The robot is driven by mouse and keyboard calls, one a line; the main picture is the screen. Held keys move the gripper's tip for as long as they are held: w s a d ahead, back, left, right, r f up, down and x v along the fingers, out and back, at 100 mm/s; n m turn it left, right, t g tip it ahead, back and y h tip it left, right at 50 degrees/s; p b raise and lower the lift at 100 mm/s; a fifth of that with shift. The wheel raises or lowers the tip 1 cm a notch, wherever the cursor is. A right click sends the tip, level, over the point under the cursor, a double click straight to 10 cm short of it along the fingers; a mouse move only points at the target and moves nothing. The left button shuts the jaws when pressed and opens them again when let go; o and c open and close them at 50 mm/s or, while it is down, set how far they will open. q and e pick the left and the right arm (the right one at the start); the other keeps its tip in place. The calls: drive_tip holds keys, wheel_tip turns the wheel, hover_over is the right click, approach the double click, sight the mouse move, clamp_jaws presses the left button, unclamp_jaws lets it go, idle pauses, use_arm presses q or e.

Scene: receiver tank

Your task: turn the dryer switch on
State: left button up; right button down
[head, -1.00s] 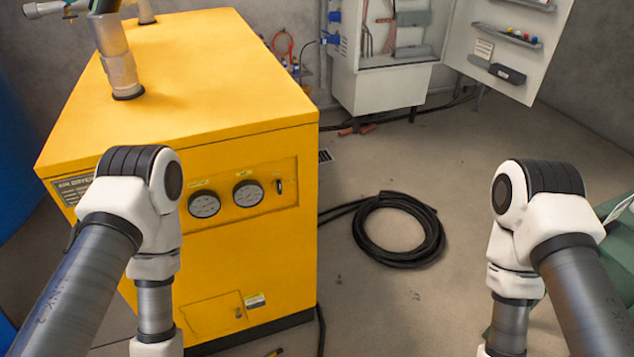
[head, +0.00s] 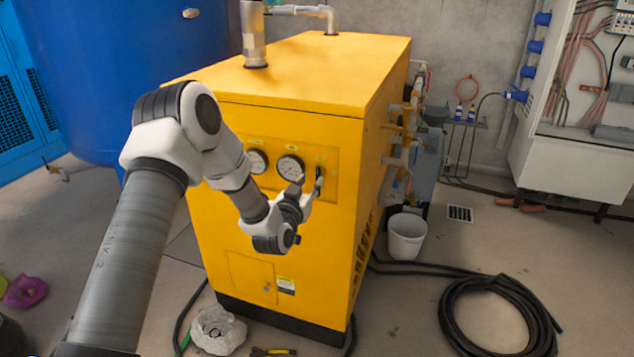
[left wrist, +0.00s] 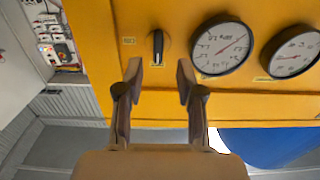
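The dryer is a yellow cabinet (head: 290,75) with a front panel of two round gauges and a switch. In the head view the switch is largely hidden by my gripper. My left gripper (head: 309,186) is at the panel's right end. In the left wrist view its two fingers (left wrist: 159,78) are open and empty, with the switch between and just beyond the tips. I cannot tell whether either finger touches the panel. My right gripper is out of view.
The gauges (head: 290,168) lie left of the switch in the head view. Pipes and valves (head: 405,130) line the dryer's right side, near a white bucket (head: 406,236). A black hose coil (head: 500,312) lies on the floor. A blue tank (head: 140,70) stands behind left.

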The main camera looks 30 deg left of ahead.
sight(317, 174)
use_arm(q)
drive_tip(key=x, duration=0.4)
drive_tip(key=shift+w+d, duration=0.15)
drive_tip(key=shift+w, duration=0.4)
clamp_jaws()
